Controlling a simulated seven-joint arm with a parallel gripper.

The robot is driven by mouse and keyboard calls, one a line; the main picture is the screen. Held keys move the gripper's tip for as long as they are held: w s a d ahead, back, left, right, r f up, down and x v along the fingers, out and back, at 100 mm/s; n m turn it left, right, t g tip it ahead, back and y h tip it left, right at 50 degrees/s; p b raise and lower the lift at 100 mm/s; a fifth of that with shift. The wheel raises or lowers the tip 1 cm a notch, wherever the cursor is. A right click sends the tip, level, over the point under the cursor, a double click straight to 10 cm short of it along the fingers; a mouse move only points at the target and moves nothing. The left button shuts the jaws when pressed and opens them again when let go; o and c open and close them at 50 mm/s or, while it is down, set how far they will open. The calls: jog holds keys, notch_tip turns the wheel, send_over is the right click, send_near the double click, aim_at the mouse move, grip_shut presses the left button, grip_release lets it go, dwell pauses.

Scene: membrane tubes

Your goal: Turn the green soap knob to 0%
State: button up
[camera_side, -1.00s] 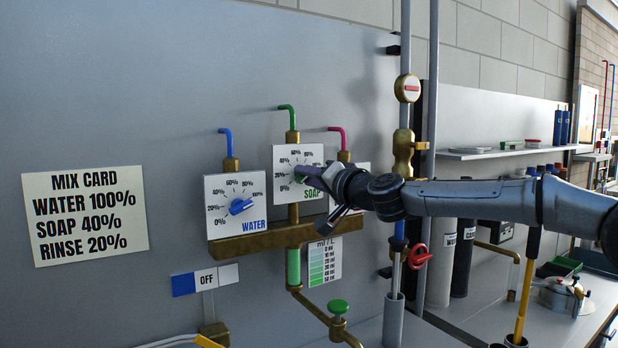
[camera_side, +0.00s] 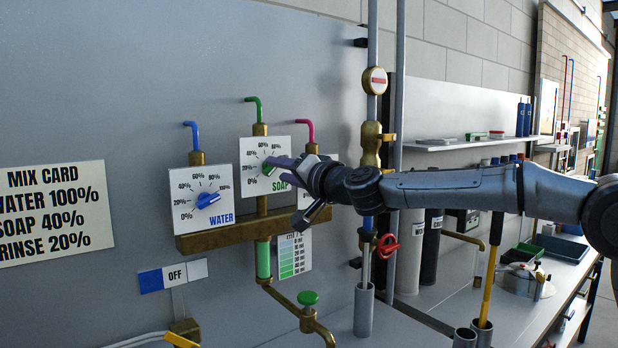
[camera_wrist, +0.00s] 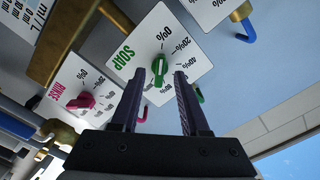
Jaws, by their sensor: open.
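The green soap knob (camera_side: 268,169) sits on the white SOAP dial plate (camera_side: 250,150), between the water and rinse dials. In the wrist view the knob (camera_wrist: 159,67) shows between my fingertips, its long grip running roughly up and down in the picture. The SOAP plate (camera_wrist: 140,38) has 0% above the knob there. My gripper (camera_wrist: 167,75) is open, with one dark finger on each side of the knob; I cannot tell whether either finger touches it. In the side view my gripper (camera_side: 277,170) covers part of the dial, so the exact setting is unclear.
The blue water knob (camera_side: 208,200) is to the left, and the pink rinse knob (camera_wrist: 82,101) is close by. A brass manifold (camera_side: 240,234) runs below the dials. A mix card (camera_side: 50,215) reads SOAP 40%. Vertical pipes (camera_side: 372,130) stand to the right.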

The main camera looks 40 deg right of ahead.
jog(key=s, duration=1.1)
jog(key=shift+s, duration=0.25)
jog(key=s+d+r+n, duration=0.1)
jog(key=s+d+r, duration=0.2)
jog(key=s+d, duration=0.4)
jog(key=s+d+f+n+g, duration=0.1)
jog(key=s+f+n+g, duration=0.3)
jog(key=s+f, duration=0.9)
jog(key=s+d+f+n+g, duration=0.2)
jog(key=s+f+n+g, duration=0.2)
jog(key=s+f+g, duration=0.4)
jog(key=s+f, duration=0.5)
jog(key=f, duration=0.3)
jog(key=shift+f+n, duration=0.4)
